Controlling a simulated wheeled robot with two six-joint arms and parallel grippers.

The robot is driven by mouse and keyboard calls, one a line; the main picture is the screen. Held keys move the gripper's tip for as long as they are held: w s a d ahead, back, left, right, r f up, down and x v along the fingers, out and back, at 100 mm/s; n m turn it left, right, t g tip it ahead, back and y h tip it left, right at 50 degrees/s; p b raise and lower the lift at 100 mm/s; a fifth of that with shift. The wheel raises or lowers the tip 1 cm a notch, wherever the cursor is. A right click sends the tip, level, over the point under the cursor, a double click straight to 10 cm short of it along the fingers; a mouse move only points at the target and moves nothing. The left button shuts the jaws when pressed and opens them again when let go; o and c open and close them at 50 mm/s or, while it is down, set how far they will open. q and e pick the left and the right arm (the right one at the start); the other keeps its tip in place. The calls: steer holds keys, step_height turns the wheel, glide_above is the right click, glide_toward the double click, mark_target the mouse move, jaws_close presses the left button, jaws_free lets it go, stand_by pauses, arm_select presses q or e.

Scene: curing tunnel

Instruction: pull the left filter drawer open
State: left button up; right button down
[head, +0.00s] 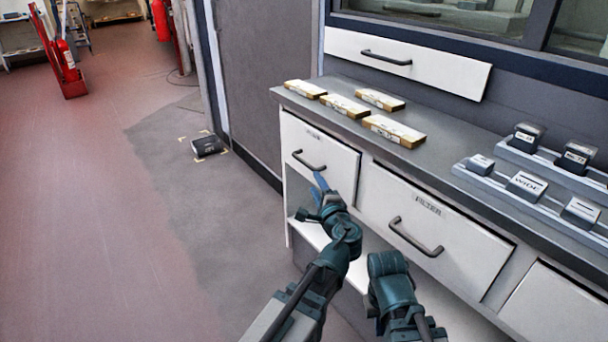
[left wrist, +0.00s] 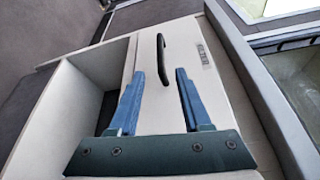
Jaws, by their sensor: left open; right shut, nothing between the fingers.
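The left filter drawer (head: 340,170) has a white front with a dark bar handle (head: 309,162) and a small label above it. It looks shut, set under the grey counter. My left gripper (head: 318,184) is just below the handle in the head view, with its blue fingers open. In the left wrist view, the open fingers (left wrist: 160,73) point at the drawer front (left wrist: 155,115). The lower end of the handle (left wrist: 162,60) appears between the fingertips; whether it is touched cannot be told. My right arm shows at the bottom, but its fingers are hidden.
A second drawer (head: 435,235) labelled FILTER, with its own handle, is to the right. The counter (head: 440,150) holds several flat boxes (head: 394,130) and small dark-topped blocks (head: 526,185). An open shelf (head: 312,233) is below the left drawer.

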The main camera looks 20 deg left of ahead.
mark_target(305, 165)
arm_select(q)
steer(key=shift+w, duration=0.1)
steer(key=b+x, duration=0.1)
steer(key=x, duration=1.2)
steer(key=shift+w+a, duration=0.2)
steer(key=shift+w, duration=0.05)
jaws_close()
stand_by(1.0)
